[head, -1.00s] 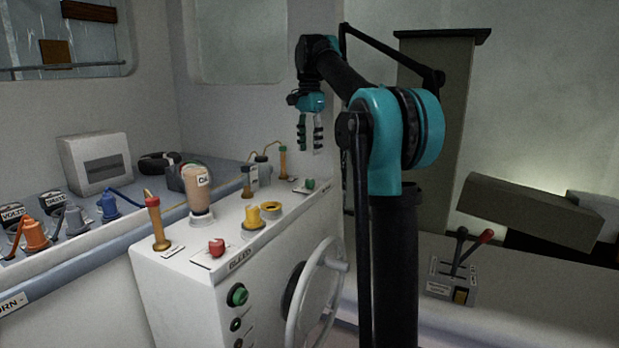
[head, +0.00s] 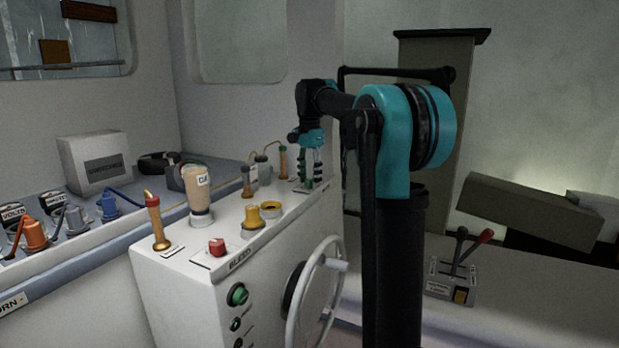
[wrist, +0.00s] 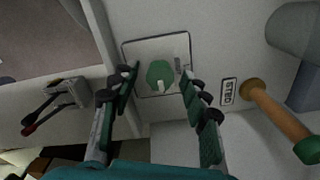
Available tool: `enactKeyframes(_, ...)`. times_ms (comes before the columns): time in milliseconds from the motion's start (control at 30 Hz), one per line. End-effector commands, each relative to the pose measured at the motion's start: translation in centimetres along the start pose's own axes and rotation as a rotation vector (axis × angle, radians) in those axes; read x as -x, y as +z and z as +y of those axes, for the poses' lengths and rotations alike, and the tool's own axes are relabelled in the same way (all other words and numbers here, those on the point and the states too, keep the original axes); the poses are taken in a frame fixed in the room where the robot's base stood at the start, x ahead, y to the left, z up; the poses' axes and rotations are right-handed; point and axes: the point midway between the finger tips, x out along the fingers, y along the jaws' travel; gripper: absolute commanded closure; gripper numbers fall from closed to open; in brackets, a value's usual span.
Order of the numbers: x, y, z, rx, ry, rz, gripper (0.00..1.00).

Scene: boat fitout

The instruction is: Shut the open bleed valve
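A green octagonal knob (wrist: 160,75) with a pale pointer sits on a light plate (wrist: 136,46). My gripper (wrist: 158,80) is open above it, with a fingertip to each side in the wrist view; I cannot tell how far above. In the head view my gripper (head: 310,184) points down at the far end of the white console and largely hides this knob. A red knob (head: 217,246) sits on a similar plate at the console's near end.
An orange-brown post with a green top (wrist: 283,121) stands right of the plate. A yellow knob (head: 253,217), a bottle (head: 198,190) and a red-topped post (head: 155,220) stand on the console. A wheel (head: 318,290) is on its front. A lever box (head: 452,285) is at right.

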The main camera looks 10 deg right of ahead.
Motion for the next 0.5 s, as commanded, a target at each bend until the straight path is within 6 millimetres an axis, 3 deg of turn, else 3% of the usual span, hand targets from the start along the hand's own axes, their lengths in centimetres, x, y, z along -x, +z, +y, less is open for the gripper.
enactKeyframes(33,0.01,0.00,0.00,0.000,0.000,0.000,0.59)
enactKeyframes(367,0.02,0.00,-0.01,0.000,0.000,0.000,1.00)
enactKeyframes(500,0.03,0.00,-0.01,0.002,0.000,0.000,1.00)
